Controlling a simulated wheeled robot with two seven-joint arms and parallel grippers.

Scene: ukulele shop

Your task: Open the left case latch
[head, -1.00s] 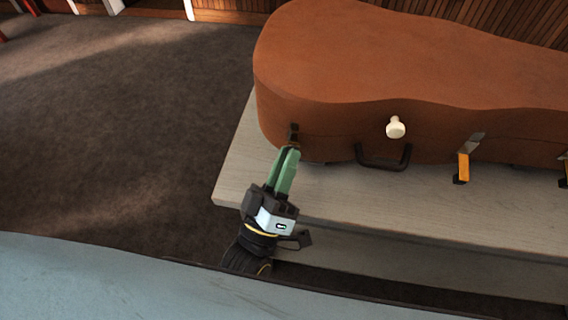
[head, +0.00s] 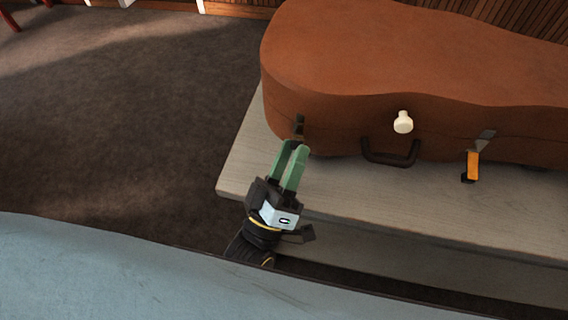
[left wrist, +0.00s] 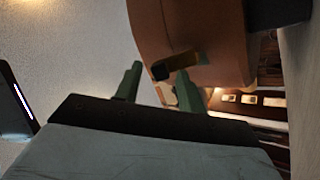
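The brown instrument case (head: 400,55) lies on a pale wooden bench. Its left latch (head: 299,126) is on the front side, left of the handle, small and dark in the head view. In the left wrist view the latch (left wrist: 183,62) shows a brownish lever with a black end. My left gripper (head: 294,147) has green fingers, spread apart and empty, with the tips just below and in front of the latch. In the left wrist view the gripper (left wrist: 158,80) shows a clear gap between its fingers. Whether the latch is fastened is hard to tell. My right gripper is out of view.
A dark handle (head: 390,158) and a cream round knob (head: 403,122) are on the case front. Another latch (head: 473,164) with an orange lever is further right. The pale bench (head: 400,200) has bare room in front of the case.

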